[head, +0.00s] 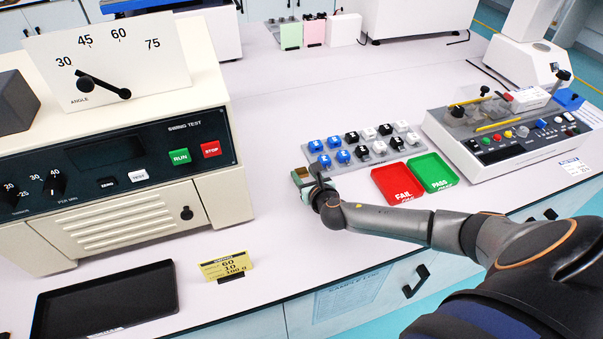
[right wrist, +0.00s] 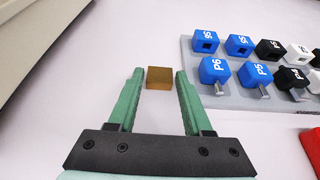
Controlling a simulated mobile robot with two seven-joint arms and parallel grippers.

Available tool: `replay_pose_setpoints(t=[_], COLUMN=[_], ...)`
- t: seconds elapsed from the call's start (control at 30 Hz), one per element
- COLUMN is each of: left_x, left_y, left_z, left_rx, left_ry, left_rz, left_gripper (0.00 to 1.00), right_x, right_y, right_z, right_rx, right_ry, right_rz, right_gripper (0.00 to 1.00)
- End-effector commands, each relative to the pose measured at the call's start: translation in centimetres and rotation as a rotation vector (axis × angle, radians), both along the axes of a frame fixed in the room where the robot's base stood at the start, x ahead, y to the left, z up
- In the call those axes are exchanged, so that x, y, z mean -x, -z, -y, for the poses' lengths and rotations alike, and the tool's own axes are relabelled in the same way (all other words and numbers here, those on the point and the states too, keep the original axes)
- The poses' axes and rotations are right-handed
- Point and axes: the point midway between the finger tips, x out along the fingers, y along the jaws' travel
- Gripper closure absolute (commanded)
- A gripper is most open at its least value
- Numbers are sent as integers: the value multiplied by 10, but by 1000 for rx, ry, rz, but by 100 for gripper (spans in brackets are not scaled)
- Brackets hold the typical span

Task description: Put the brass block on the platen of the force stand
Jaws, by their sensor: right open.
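The brass block (right wrist: 159,78) lies on the pale bench top, at the far end of my right gripper (right wrist: 160,80) in the right wrist view. The green fingers are open and stand apart, one on each side of the block, with gaps visible between. In the head view my right gripper (head: 302,178) is low over the bench, left of the blue and black key blocks. A white stand with an upright column (head: 524,60) at the upper right looks like the force stand; its platen cannot be made out clearly. My left gripper is not in view.
A grey rack (head: 378,155) of blue, black and white pieces stands right of my gripper. Red FAIL (head: 397,184) and green PASS (head: 432,172) trays lie close by. The swing tester (head: 120,170) is on the left, a black tray (head: 105,302) in front. A control unit (head: 505,135) stands at right.

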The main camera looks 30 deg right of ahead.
Motion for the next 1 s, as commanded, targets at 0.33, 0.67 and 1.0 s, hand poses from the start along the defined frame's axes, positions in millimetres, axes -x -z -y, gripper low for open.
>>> replay_pose_setpoints(t=[0.33,0.67,1.0], left_x=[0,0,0], left_y=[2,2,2], left_z=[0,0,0], left_rx=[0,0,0], left_ry=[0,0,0], left_rz=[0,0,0], left_gripper=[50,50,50], right_x=[-8,-8,-8], right_y=[3,3,3], right_z=[2,2,2], right_rx=[0,0,0], right_ry=[-1,-1,-1], right_rz=[0,0,1], right_gripper=[50,85,100])
